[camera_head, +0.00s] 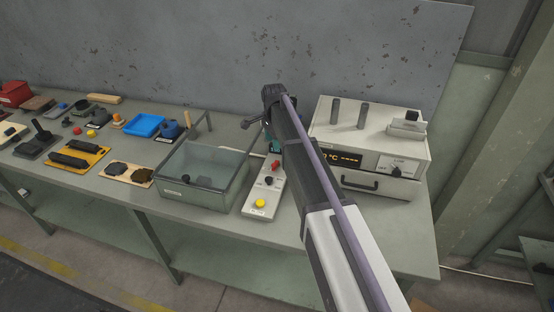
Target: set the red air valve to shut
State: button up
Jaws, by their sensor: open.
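A small red part (276,165), which may be the red air valve, shows at the back of a narrow pale control panel (250,211) on the bench. It is small and partly beside my arm, so its setting cannot be read. A black knob (268,181) and a yellow button (260,203) are on the same panel, nearer the front. My gripper (247,123) is open, beyond the panel near the back of the bench, with its fingers pointing left. It appears apart from the red part. My arm crosses the view and hides the bench right of the panel.
A clear-lidded box (208,199) stands just left of the panel. A white oven-like instrument (375,140) with a display stands to the right. A teal item (267,143) is partly hidden by my arm. Trays and tools, including a blue tray (145,125), fill the left bench.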

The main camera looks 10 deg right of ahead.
aim_at(274, 164)
notch_tip(274, 164, down, 11)
jog(key=b, duration=1.1)
jog(key=shift+w+a+f, duration=0.1)
jog(key=shift+a, duration=0.05)
jog(key=shift+c, duration=0.2)
grip_shut()
